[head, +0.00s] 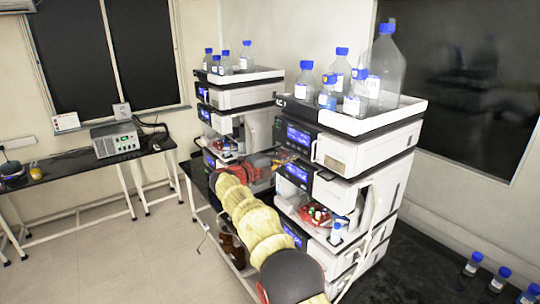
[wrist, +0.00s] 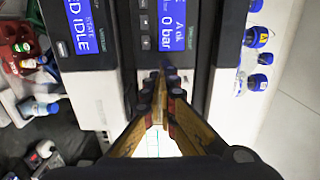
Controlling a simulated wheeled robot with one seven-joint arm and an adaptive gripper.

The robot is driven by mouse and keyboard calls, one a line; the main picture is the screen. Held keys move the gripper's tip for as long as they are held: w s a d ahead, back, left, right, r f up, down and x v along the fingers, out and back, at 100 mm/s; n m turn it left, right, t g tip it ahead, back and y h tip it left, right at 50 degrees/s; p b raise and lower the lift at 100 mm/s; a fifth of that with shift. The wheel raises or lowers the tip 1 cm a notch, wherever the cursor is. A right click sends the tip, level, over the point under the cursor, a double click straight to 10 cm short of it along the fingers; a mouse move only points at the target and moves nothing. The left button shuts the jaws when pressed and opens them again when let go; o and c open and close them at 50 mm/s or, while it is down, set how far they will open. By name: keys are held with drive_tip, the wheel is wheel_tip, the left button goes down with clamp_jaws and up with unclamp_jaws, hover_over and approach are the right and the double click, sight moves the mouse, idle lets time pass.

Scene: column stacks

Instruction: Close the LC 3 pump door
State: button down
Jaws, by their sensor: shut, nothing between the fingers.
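The LC 3 stack is the nearer, right stack in the head view, with its label (head: 282,102) on the dark top edge. Its pump module has a lit blue display (head: 298,137) and a white panel (head: 345,153) with a handle slot. I cannot tell clearly how far the pump door stands open. My gripper (head: 287,157) is shut and empty, at the front of the stack just below this display. In the wrist view, my gripper (wrist: 162,85) points at the dark front beside the pump display (wrist: 173,25), which reads 0 bar. Contact is unclear.
Solvent bottles (head: 387,65) stand in the white top tray (head: 370,122). Below the pump, an open compartment holds vials and a small blue-capped bottle (head: 336,232). Another stack (head: 235,97) stands behind at left. Loose bottles (head: 473,263) stand on the dark bench at right.

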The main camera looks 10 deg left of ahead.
drive_tip(key=w+a+p, duration=0.1)
drive_tip(key=a+p, duration=0.6)
drive_tip(key=shift+w+a+r+p, duration=0.2)
drive_tip(key=shift+w+p, duration=0.1)
drive_tip(key=shift+p, duration=0.1)
